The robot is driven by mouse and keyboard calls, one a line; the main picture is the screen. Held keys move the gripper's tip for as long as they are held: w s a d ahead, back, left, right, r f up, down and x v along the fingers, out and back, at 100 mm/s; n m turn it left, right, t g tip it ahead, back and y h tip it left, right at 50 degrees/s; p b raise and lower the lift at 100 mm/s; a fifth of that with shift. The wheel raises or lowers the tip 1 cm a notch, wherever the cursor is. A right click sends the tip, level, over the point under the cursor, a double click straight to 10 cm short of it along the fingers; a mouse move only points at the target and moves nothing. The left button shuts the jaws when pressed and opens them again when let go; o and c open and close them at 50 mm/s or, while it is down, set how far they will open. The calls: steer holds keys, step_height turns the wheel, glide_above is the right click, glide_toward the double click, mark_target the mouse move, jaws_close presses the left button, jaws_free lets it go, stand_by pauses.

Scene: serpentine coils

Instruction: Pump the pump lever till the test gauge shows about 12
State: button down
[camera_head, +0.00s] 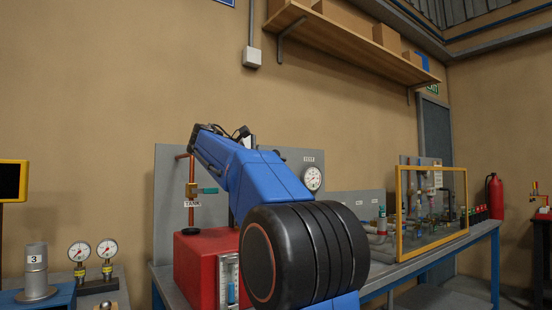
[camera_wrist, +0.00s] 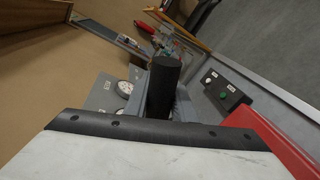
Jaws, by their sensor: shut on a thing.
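The pump lever's black cylindrical grip (camera_wrist: 163,85) stands up in the middle of the wrist view. My gripper (camera_wrist: 158,124) shows as a white body with a black edge, shut on the lever; its fingertips are not clearly seen. In the head view my blue arm hides the gripper and the lever. A round white gauge (camera_head: 312,178) is on the grey back panel, its label too small to read, so I cannot confirm it is the test gauge. A white gauge also shows in the wrist view (camera_wrist: 125,88). I cannot read the needles.
A red tank (camera_head: 196,262) with a sight glass (camera_head: 228,282) stands left of my arm. Two small gauges (camera_head: 79,251) (camera_head: 108,248) and a weight marked 3 (camera_head: 36,268) are at far left. A yellow frame (camera_head: 398,215) stands on the bench at right. A red extinguisher (camera_head: 494,195) is beyond.

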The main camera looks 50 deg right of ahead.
step_height(320, 180, down, 12)
steer(key=s+m+t, duration=0.1)
steer(key=s+m, duration=0.1)
steer(key=m, duration=0.2)
steer(key=shift+a+r, duration=0.2)
steer(key=shift+a, duration=0.05)
steer(key=shift+f, duration=0.15)
steer(key=c, duration=1.6)
jaws_free()
steer(key=shift+o, duration=0.6)
steer(key=v, duration=1.7)
steer(key=shift+s+a, duration=0.2)
steer(key=shift+a, duration=0.15)
